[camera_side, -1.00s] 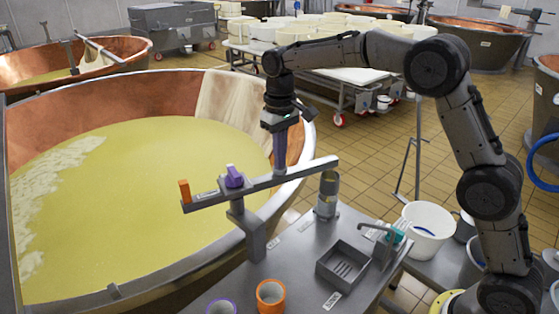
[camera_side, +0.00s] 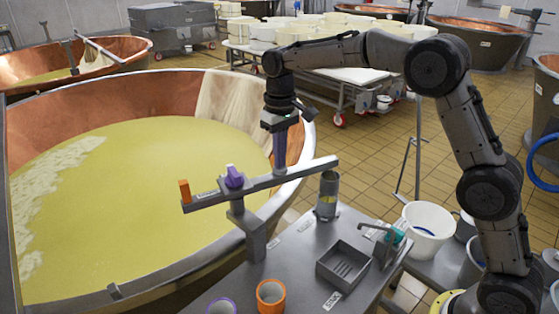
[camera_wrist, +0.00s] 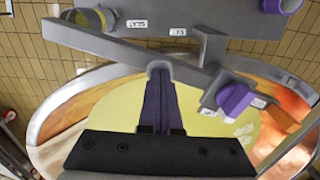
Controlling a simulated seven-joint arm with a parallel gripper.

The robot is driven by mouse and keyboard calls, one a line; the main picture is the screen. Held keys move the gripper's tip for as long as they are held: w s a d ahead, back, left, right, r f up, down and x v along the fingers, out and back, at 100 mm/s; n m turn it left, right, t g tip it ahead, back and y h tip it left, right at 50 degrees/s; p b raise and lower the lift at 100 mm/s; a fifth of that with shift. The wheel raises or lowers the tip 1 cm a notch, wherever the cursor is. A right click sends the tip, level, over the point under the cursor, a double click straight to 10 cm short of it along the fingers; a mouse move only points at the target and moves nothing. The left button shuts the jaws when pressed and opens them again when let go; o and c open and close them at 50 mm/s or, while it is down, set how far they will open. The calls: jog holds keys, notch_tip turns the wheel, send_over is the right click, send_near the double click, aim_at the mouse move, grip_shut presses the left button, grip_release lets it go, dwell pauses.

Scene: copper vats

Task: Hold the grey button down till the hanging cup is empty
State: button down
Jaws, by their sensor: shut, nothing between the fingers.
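The hanging cup (camera_side: 328,188) is a small grey cylinder below the right end of a grey beam (camera_side: 310,167), with a yellow band low on its side. In the wrist view the cup (camera_wrist: 92,20) is at the upper left; I cannot see its inside clearly. My gripper (camera_side: 279,171) is shut and empty, pointing straight down, its purple fingertips at the beam between post and cup. In the wrist view my fingertips (camera_wrist: 159,72) meet a small grey piece by the beam, perhaps the grey button, mostly hidden. I cannot tell how far it is pressed.
A purple block (camera_side: 234,177) and an orange block (camera_side: 184,191) sit on the beam's left part. A square grey tray (camera_side: 343,267), an orange-rimmed cup (camera_side: 270,293) and a purple-rimmed cup (camera_side: 221,307) are on the bench. A large copper vat (camera_side: 60,110) lies behind.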

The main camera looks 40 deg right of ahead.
dwell(0.4)
jog(key=shift+r, duration=3.5)
